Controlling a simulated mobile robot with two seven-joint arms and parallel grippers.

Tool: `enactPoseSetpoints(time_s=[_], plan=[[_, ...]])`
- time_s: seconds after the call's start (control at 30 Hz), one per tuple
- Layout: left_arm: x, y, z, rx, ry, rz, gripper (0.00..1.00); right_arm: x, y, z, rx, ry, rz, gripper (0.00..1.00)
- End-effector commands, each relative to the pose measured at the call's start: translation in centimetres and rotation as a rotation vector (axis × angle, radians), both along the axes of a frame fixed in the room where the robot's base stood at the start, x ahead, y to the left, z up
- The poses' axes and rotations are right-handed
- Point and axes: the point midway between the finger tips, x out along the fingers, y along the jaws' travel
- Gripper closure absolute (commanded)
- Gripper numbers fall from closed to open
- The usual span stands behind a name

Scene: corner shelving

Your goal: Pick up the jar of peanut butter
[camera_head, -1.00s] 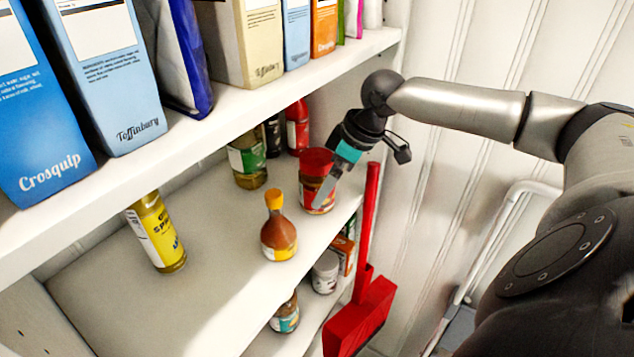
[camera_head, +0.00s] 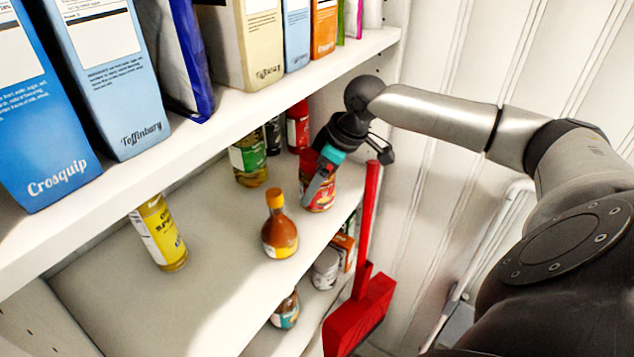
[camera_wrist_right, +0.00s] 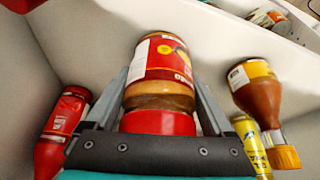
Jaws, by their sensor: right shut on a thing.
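The peanut butter jar (camera_head: 319,198) has a red lid and a red label and stands on the middle shelf near its right end. In the right wrist view the jar (camera_wrist_right: 163,80) sits between the two fingers, its red lid toward the palm. My right gripper (camera_head: 318,188) reaches down over the jar from above and is shut on its sides; the fingers also show in the wrist view (camera_wrist_right: 160,95). Part of the jar's lid is hidden by the gripper in the head view. My left gripper is not in view.
An orange-capped sauce bottle (camera_head: 279,228), a green-labelled jar (camera_head: 248,160), a red bottle (camera_head: 298,128) and a yellow bottle (camera_head: 159,233) stand on the same shelf. The upper shelf (camera_head: 215,112) with boxes overhangs. A red dustpan (camera_head: 358,312) stands beside the shelf's right end.

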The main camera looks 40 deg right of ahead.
Motion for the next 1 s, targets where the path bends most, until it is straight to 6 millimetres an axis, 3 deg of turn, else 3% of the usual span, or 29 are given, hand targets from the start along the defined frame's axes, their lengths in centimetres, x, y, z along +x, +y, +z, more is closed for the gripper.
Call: enactPoseSetpoints(time_s=[0.07,0.53,1.0], plan=[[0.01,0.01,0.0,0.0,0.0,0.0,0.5,-0.02,0.0,0.01,0.0,0.0,0.0,0.48],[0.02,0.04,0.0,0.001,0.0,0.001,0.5,-0.02,0.0,0.02,0.0,0.0,0.0,1.0],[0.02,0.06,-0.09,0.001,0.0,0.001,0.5,0.14,-0.03,0.67,0.0,-0.007,0.0,1.0]])
